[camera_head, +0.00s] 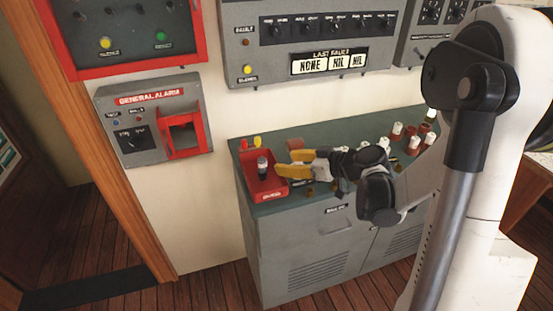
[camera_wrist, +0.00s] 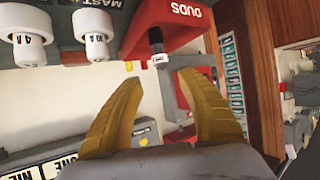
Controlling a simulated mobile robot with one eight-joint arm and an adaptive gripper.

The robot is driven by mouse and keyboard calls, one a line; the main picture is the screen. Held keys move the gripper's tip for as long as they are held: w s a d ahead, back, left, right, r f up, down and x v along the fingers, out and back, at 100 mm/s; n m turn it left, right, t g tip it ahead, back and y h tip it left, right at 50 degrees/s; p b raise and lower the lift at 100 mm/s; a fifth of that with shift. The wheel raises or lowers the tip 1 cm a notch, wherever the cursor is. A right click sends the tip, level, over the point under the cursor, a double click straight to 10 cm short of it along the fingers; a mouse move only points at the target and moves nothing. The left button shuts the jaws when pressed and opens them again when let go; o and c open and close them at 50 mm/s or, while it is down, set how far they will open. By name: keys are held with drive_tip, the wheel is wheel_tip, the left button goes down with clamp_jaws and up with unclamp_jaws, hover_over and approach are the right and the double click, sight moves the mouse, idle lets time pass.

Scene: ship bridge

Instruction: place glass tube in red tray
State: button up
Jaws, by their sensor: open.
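The red tray (camera_head: 277,188) sits at the left end of the cabinet top. In the wrist view it shows at the top, lettered DUDS (camera_wrist: 185,28). A small tube with a dark end and a paler part stands about upright in the tray (camera_head: 262,165); it also shows in the wrist view against the tray (camera_wrist: 157,42). It looks like the glass tube, though its clear part is hard to make out. My gripper (camera_head: 283,163) is open and empty, its yellow fingers just right of the tube at the tray's right side. In the wrist view the fingertips (camera_wrist: 160,82) are spread apart.
The dark cabinet top (camera_head: 317,132) carries several white-capped and red holders (camera_head: 397,130) to the right. Red and yellow knobs (camera_head: 257,141) stand behind the tray. The general alarm box (camera_head: 150,120) and a fault panel (camera_head: 310,45) are on the wall. Floor at the left is clear.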

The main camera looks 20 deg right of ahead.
drive_tip(key=s+a+r+m+g+h, duration=0.1)
drive_tip(key=s+r+m+h, duration=0.1)
drive_tip(key=s, duration=0.5)
drive_tip(key=s+a+r+m+g+h, duration=0.1)
drive_tip(key=s+a+r+m+h, duration=0.1)
drive_tip(key=s, duration=0.6)
drive_tip(key=s+a+r+m+g+h, duration=0.1)
drive_tip(key=s+a+m+h, duration=0.1)
drive_tip(key=s, duration=0.5)
drive_tip(key=shift+s+a+r+m+h, duration=0.15)
drive_tip(key=shift+s+r+m+h, duration=0.2)
drive_tip(key=shift+h, duration=0.25)
drive_tip(key=shift+w, duration=0.15)
